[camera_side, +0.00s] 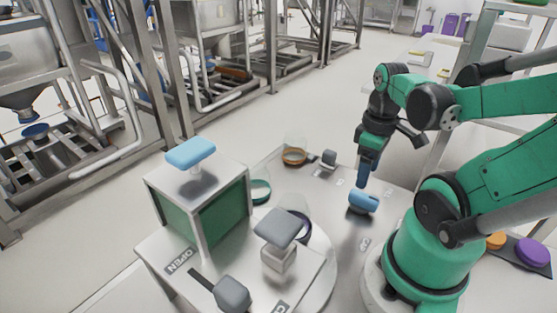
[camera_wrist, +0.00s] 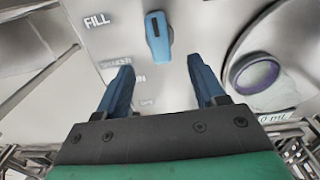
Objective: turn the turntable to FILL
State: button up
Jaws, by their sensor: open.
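A blue handle (camera_side: 363,203) sits on the grey bench top, and it also shows at the top middle of the wrist view (camera_wrist: 158,38). A dark mark is on one end of it. The FILL label (camera_wrist: 97,20) is to its left, with other labels below. My gripper (camera_side: 365,180) is open and empty, pointing down above the handle. In the wrist view its blue fingers (camera_wrist: 160,68) are apart, with the handle beyond them and no visible contact. The round turntable (camera_side: 325,265) is partly hidden behind the box stand in the side view; part of its rim shows at right in the wrist view.
Clear vessels with orange (camera_side: 293,156), green (camera_side: 260,190) and purple (camera_wrist: 258,74) rings stand around the turntable. A box with green panels (camera_side: 222,215) and a blue top handle (camera_side: 190,152) stands at left. A grey-topped knob (camera_side: 278,228) and a grey lever (camera_side: 231,293) are in front.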

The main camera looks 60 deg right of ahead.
aim_at(363, 195)
jog(key=shift+s+f, duration=0.15)
jog(key=shift+f, duration=2.65)
grip_shut()
